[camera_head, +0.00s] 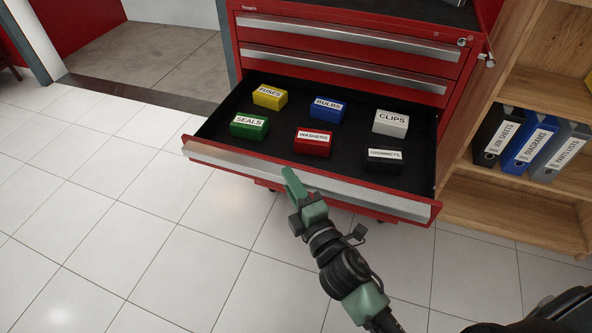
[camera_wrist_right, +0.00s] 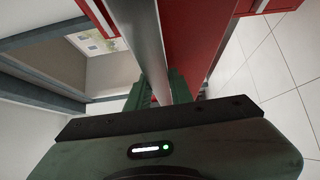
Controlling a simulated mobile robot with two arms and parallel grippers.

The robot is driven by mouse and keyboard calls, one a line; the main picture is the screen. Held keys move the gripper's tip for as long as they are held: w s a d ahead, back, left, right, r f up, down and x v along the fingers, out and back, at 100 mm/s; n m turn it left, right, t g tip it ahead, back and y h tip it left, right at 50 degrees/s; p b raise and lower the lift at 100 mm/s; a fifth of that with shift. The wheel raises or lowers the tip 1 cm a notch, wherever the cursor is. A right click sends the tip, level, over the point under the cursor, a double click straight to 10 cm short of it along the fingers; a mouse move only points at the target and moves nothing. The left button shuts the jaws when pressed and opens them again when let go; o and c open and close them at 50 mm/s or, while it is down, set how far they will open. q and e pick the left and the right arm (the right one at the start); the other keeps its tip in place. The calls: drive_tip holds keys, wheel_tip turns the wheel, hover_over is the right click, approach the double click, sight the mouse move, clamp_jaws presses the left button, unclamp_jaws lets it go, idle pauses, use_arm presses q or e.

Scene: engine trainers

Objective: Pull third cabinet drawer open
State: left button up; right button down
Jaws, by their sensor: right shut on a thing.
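The red tool cabinet (camera_head: 345,66) stands at the top middle of the head view. Its third drawer (camera_head: 205,138) is pulled far out, and its dark inside shows. A silver handle strip (camera_head: 370,193) runs along the drawer front. My right gripper (camera_head: 291,178) is at the middle of this strip. In the right wrist view the strip (camera_wrist_right: 143,35) passes between the fingers of my right gripper (camera_wrist_right: 160,90), which is shut on it. My left gripper is not in view.
Several labelled boxes sit in the drawer, such as the yellow FUSES box (camera_head: 269,97) and the red WASHERS box (camera_head: 313,143). A wooden shelf (camera_head: 540,88) with binders stands close on the right. The tiled floor (camera_head: 120,215) to the left is clear.

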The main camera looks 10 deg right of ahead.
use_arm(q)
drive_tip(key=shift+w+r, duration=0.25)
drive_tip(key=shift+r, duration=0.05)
use_arm(e)
drive_tip(key=shift+s+a+f, duration=0.2)
drive_tip(key=shift+s+a, duration=0.1)
drive_tip(key=shift+s, duration=0.2)
drive_tip(key=shift+s+a+f, duration=0.2)
drive_tip(key=shift+s+a, duration=0.05)
drive_tip(key=shift+s, duration=0.2)
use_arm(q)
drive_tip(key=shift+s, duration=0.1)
use_arm(e)
drive_tip(key=c, duration=1.3)
unclamp_jaws()
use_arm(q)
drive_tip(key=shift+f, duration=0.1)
use_arm(e)
drive_tip(key=shift+w+r, duration=0.1)
drive_tip(key=shift+r, duration=0.1)
